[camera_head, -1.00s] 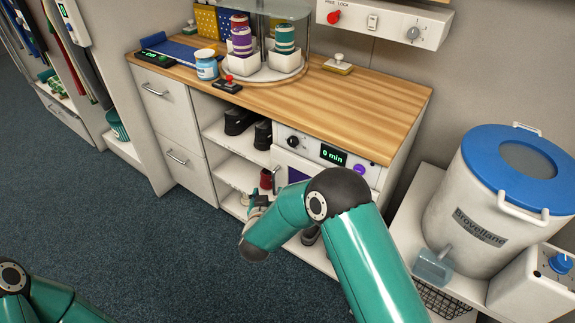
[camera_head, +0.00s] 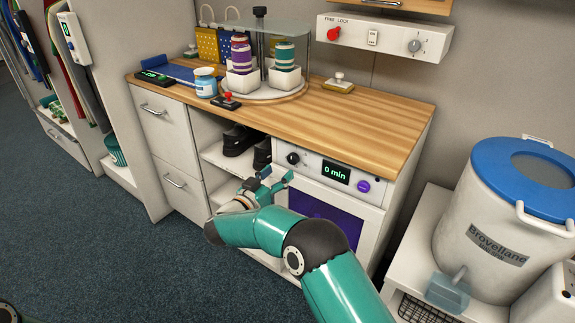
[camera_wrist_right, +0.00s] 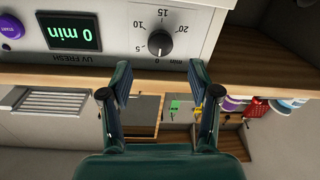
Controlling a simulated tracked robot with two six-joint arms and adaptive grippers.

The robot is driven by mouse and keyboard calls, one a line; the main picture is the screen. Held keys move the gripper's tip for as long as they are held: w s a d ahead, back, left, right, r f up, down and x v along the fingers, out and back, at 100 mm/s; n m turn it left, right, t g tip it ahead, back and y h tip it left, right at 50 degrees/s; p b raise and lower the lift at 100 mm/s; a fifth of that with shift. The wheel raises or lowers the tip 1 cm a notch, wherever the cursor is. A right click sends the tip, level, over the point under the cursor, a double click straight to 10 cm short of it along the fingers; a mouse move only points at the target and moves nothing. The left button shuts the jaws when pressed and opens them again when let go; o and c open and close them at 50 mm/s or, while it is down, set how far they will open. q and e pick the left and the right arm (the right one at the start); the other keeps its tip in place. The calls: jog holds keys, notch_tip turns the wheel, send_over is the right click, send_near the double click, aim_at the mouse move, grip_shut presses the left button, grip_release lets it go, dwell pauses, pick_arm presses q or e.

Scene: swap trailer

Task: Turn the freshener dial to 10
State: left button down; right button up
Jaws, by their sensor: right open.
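The freshener (camera_head: 325,215) is a white unit under the wooden counter with a purple window in its door. Its black dial (camera_head: 293,158) sits at the left of its panel, and the display (camera_head: 336,173) reads 0 min. In the right wrist view, upside down, the dial (camera_wrist_right: 159,43) has marks for min, 5, 10, 15 and 20 around it. My right gripper (camera_head: 273,183) is open and empty, just below and left of the dial. In the right wrist view its fingers (camera_wrist_right: 159,75) are spread, with the dial ahead of and between them, apart from both. My left gripper is out of view.
A purple start button (camera_head: 363,186) is at the panel's right. Dark shoes (camera_head: 241,140) stand on the shelf to the left. The wooden counter (camera_head: 340,118) overhangs the panel. A white bin with a blue lid (camera_head: 500,215) stands at the right. The floor at left is clear.

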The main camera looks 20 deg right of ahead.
aim_at(291, 161)
jog(key=x, duration=0.6)
jog(key=shift+w+d, duration=0.15)
